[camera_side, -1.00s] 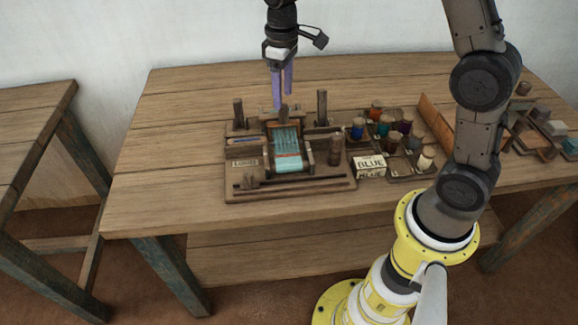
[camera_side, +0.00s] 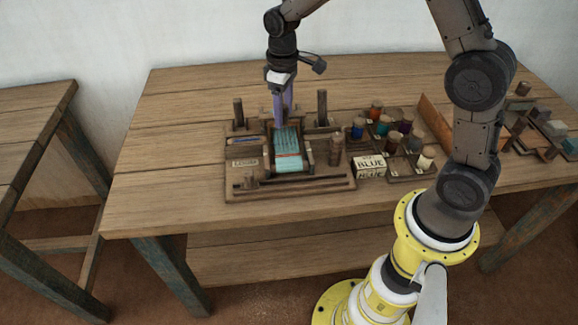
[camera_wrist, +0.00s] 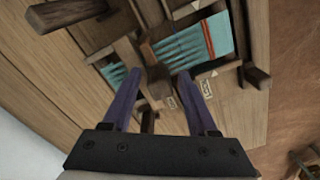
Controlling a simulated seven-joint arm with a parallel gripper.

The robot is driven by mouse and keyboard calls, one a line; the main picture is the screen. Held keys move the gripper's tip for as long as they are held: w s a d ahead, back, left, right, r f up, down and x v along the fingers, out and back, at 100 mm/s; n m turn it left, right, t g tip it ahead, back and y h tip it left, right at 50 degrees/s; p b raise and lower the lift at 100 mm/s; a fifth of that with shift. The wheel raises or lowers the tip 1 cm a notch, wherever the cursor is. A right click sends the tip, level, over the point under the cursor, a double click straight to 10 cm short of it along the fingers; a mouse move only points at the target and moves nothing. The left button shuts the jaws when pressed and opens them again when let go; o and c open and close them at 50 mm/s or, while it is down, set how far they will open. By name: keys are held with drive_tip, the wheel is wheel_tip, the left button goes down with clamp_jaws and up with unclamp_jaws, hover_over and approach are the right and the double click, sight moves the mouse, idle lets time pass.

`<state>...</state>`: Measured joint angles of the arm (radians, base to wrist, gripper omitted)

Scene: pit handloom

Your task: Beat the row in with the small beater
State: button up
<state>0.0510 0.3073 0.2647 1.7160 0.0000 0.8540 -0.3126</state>
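The small loom stands on a wooden board (camera_side: 235,190) on the table. Its teal cloth (camera_side: 287,140) has a red row (camera_side: 289,155) across it, which also shows in the wrist view (camera_wrist: 207,38). My gripper (camera_side: 283,122) points down at the back end of the cloth. In the wrist view its two purple fingers (camera_wrist: 160,74) are apart, with the wooden beater's upright handle (camera_wrist: 155,65) between them. Gaps seem to show on both sides of the handle. In the side view the fingers hide most of the beater.
Wooden posts (camera_side: 322,107) stand on both sides behind the loom, and a peg (camera_side: 335,152) stands at its right. Several thread spools (camera_side: 376,113) and a card marked BLUE (camera_side: 369,166) are further right. The table's left part is clear.

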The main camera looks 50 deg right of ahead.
clamp_jaws()
drive_tip(key=s+a, duration=0.5)
drive_tip(key=c, duration=0.9)
unclamp_jaws()
drive_tip(key=shift+s+a, duration=0.4)
drive_tip(key=shift+o, duration=0.6)
drive_tip(key=shift+w+d, duration=0.1)
drive_tip(key=shift+d, duration=0.05)
clamp_jaws()
drive_tip(key=shift+w+d, duration=2.6)
drive_tip(key=shift+w, duration=0.15)
drive_tip(key=o, duration=0.9)
unclamp_jaws()
